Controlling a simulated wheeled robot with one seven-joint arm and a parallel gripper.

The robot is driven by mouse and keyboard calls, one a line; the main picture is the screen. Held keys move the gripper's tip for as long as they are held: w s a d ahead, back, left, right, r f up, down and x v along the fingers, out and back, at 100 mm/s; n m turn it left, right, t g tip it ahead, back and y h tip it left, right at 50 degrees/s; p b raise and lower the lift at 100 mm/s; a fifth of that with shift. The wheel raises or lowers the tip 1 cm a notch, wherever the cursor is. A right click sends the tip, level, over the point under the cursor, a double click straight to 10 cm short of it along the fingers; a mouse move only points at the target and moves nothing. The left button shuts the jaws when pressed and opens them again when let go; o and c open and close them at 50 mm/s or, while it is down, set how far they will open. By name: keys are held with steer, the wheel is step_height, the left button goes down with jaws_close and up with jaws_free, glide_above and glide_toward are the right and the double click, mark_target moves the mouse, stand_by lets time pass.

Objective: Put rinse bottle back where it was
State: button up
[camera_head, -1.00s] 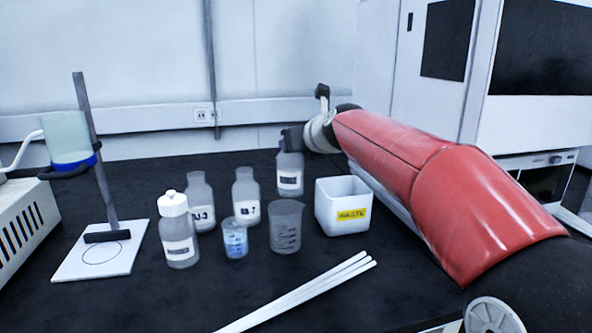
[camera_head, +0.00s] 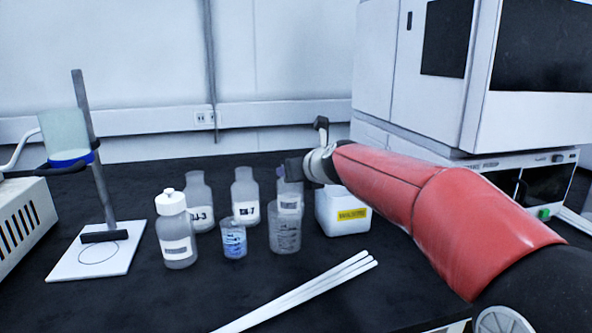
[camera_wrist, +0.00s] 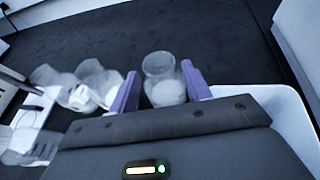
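My gripper (camera_head: 290,168) is closed around the upper part of a clear bottle with a white label, which I take to be the rinse bottle (camera_head: 289,203); its label is too blurred to read surely. In the wrist view the bottle (camera_wrist: 160,68) sits between the purple fingers of my gripper (camera_wrist: 162,88). In the head view it is upright, behind the graduated beaker (camera_head: 285,236) and left of the white waste box (camera_head: 343,220). The beaker hides its lower part, so I cannot tell whether it touches the bench.
Left of it stand two labelled bottles (camera_head: 245,196) (camera_head: 198,203), a white-capped bottle (camera_head: 176,240) and a small beaker with blue liquid (camera_head: 234,242). White rods (camera_head: 300,292) lie in front. A stand (camera_head: 96,260) is at left. The black bench behind the bottles is clear.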

steer(key=shift+o, duration=0.9)
steer(key=shift+r, duration=0.15)
steer(key=b+v, duration=0.2)
steer(key=v, duration=1)
steer(key=shift+b, duration=0.35)
